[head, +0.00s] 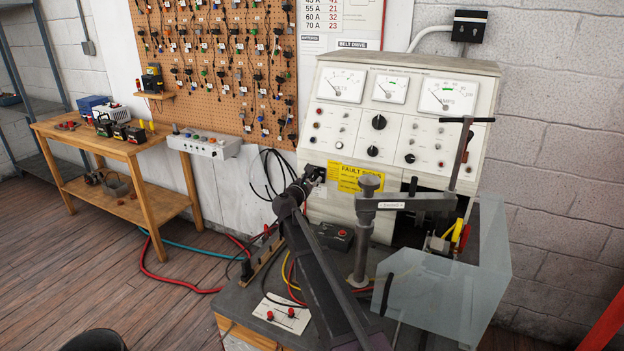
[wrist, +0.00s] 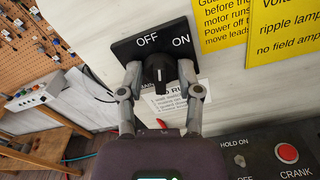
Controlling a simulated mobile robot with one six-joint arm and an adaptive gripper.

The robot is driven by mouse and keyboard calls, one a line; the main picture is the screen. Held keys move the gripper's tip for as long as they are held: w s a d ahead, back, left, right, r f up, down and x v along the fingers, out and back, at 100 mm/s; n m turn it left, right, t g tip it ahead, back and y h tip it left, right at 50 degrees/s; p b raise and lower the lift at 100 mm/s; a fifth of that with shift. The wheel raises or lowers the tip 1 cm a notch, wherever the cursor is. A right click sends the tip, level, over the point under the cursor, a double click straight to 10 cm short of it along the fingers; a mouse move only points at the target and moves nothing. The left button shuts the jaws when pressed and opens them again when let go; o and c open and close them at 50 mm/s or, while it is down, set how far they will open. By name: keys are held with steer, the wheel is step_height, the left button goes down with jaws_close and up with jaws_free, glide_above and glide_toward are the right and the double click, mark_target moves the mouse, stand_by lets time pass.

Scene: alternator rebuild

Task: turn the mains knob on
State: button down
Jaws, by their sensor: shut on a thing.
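The mains knob (wrist: 158,73) is black with a white pointer mark, on a black plate (wrist: 124,50) lettered OFF on the left and ON on the right. In the wrist view its mark points roughly upward, between the two words; the exact setting is hard to tell. My gripper (wrist: 158,68) is shut on the knob, one finger at each side. In the head view my gripper (head: 312,178) is at the lower left of the cream test bench's front (head: 335,122). The knob is too small and covered there to make out.
Yellow warning labels (wrist: 219,22) are right of the plate. A box with a red CRANK button (wrist: 287,153) lies below right. In the head view, a clamp post (head: 365,235) and clear guard (head: 440,295) stand right of my arm. Cables hang left of it.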

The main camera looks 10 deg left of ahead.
steer(key=m, duration=0.4)
steer(key=shift+m, duration=2.2)
steer(key=shift+c, duration=1.5)
jaws_free()
steer(key=shift+w, duration=0.1)
steer(key=shift+s+f, duration=0.1)
steer(key=shift+s, duration=0.15)
steer(key=v, duration=1.1)
steer(key=shift+s, duration=0.3)
steer(key=shift+a, duration=0.1)
